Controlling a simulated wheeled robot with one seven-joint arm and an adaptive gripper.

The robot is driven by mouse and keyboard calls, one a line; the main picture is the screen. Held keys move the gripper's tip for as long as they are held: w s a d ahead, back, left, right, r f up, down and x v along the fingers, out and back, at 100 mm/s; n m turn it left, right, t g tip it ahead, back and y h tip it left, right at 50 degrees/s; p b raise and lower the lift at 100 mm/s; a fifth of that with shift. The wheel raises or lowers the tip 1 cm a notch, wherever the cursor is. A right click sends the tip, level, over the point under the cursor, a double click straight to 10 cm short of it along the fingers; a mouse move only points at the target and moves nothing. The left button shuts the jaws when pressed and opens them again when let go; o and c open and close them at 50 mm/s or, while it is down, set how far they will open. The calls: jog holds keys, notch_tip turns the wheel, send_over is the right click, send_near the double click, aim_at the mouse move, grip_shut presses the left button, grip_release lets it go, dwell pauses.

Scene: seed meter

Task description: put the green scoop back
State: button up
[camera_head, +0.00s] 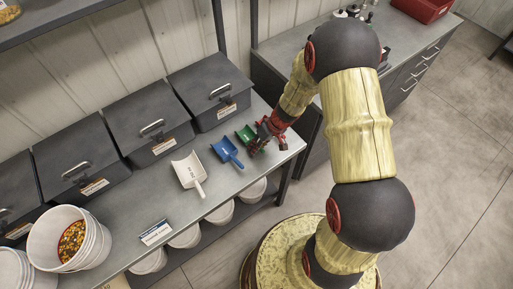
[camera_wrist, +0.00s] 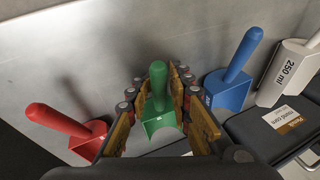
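I cannot tell how high the fingers are above the bench.
A blue scoop (camera_head: 228,151) and a white scoop (camera_head: 189,172) lie left of the green one. A red scoop (camera_wrist: 72,128) lies on its other side in the wrist view. Lidded dark bins (camera_head: 209,92) line the back. A white bucket (camera_head: 90,240) stands at front left.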

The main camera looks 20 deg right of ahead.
jog(key=shift+o, duration=0.4)
jog(key=shift+r+p, duration=0.85)
jog(key=shift+p, duration=0.35)
jog(key=s+d+r+h, duration=0.1)
jog(key=s+r, duration=0.1)
jog(key=r, duration=0.9)
jog(key=s+d+r, duration=0.1)
jog(key=s+r, duration=0.1)
jog(key=r, duration=0.9)
jog(key=s+r+m+t+h, duration=0.2)
jog(key=s+r+t+h, duration=0.1)
jog(key=s+r, duration=1.3)
notch_tip(320, 180, up, 2)
jog(key=shift+s+a+r+t, duration=0.15)
jog(key=shift+s+a+t, duration=0.25)
jog(key=shift+t, duration=0.1)
